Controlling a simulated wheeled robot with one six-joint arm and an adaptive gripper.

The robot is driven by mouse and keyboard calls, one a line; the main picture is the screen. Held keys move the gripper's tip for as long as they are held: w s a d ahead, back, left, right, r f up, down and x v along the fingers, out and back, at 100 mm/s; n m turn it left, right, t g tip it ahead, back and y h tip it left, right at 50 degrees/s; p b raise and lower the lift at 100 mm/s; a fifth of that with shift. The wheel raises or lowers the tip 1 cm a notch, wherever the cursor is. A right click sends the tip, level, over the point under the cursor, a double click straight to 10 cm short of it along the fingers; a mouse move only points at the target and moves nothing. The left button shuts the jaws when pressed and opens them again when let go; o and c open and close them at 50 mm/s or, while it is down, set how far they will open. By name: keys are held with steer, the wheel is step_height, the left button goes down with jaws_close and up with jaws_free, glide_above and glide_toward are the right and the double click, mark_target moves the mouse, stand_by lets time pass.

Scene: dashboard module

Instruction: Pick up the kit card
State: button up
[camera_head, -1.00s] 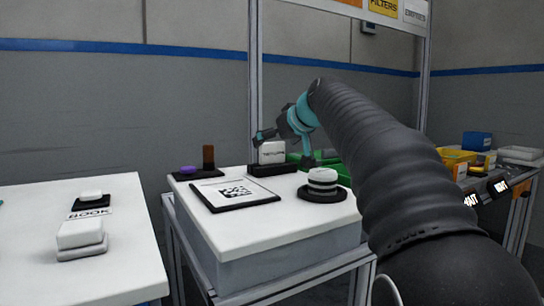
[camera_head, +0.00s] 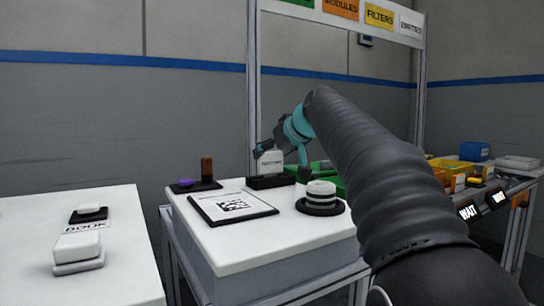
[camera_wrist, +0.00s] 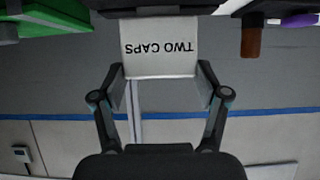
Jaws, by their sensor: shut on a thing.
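The kit card (camera_head: 270,163) is a white upright card with dark print, at the black holder (camera_head: 270,182) at the back of the middle white table. In the wrist view the card (camera_wrist: 160,58) reads "TWO CAPS" upside down. My gripper (camera_wrist: 162,74) is shut on the card, one finger at each side edge. In the wrist view the dark holder (camera_wrist: 165,10) shows at the top, against the card's lower end. I cannot tell whether the card still sits in the holder's slot. In the head view my arm comes in from the right.
On the same table lie a framed code sheet (camera_head: 232,207), a round white-and-black stack (camera_head: 321,195) and a dark tray (camera_head: 195,185) with a brown peg and purple piece. Green bins (camera_head: 325,172) stand behind. A separate white table (camera_head: 120,270) is at the left.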

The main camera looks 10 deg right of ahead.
steer(key=w+d+r+p, duration=0.5)
steer(key=d+r+p, duration=0.2)
steer(key=d+r, duration=0.3)
steer(key=shift+d+r+p, duration=0.15)
steer(key=shift+d+p, duration=0.1)
steer(key=shift+p, duration=0.05)
